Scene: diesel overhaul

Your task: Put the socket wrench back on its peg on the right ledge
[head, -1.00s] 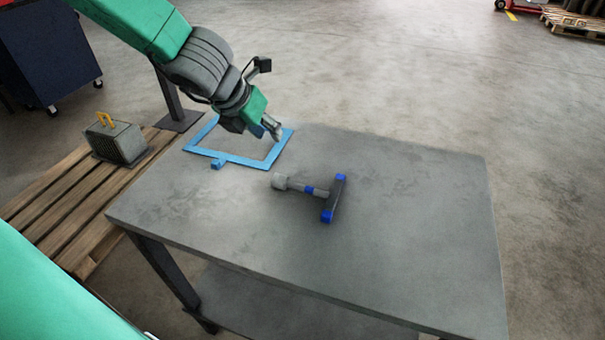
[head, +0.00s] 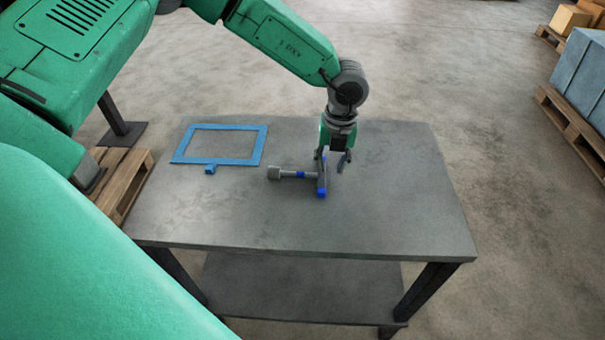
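The socket wrench (head: 311,175) lies on the grey table top. It is T-shaped, with a grey socket end at the left and a dark crossbar with blue ends at the right. My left gripper (head: 333,164) points down over the far end of the crossbar. Its fingers are apart, one near the crossbar and one to the right of it; I cannot tell whether either touches it. My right gripper is out of view. I see no peg or ledge that I can make out.
A flat blue rectangular frame (head: 211,163) with a small tab lies at the table's left. The table (head: 400,215) is otherwise clear and has a lower shelf (head: 300,290). A wooden pallet (head: 125,180) is on the floor at the left; another pallet with grey-blue boxes (head: 585,75) is at the right.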

